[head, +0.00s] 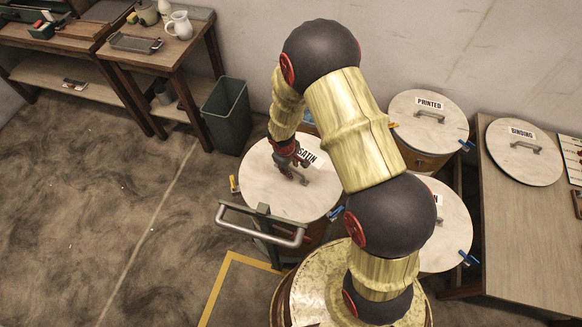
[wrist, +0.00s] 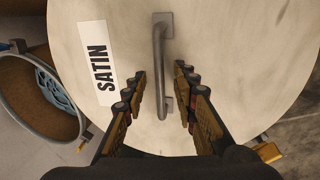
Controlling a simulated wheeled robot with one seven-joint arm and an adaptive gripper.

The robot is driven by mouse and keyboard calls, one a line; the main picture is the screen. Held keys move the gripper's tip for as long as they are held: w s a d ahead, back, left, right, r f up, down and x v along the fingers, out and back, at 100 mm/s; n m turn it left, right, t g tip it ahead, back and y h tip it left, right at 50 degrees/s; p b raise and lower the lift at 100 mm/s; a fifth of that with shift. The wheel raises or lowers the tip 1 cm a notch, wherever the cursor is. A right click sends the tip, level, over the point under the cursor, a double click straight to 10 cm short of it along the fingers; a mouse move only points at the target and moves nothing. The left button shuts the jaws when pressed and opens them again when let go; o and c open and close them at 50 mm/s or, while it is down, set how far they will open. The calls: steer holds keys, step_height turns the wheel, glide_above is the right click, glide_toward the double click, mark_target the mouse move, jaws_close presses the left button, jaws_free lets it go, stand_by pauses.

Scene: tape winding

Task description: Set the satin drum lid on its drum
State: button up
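The satin drum lid (head: 262,190) is a round pale disc with a grey bar handle and a SATIN label. It lies flat, and the wrist view (wrist: 230,40) shows it filling most of the picture. My gripper (head: 290,168) is over its middle. In the wrist view my open fingers (wrist: 162,82) stand on either side of the handle (wrist: 160,50), with gaps showing. An open drum (wrist: 72,128) with a blue patterned thing inside is left of the lid in the wrist view. What supports the lid is mostly hidden.
A metal push handle (head: 262,225) stands in front of the lid. The PRINTED lid (head: 405,108) and another lid (head: 455,235) are to the right. The BINDING lid (head: 510,165) lies on a table (head: 510,250). A dark bin (head: 227,115) stands left, with clear floor before it.

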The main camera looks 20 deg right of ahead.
step_height(320, 180, up, 12)
steer(key=s+a, duration=0.1)
steer(key=shift+a, duration=0.35)
steer(key=shift+s+f, duration=0.1)
stand_by(0.7)
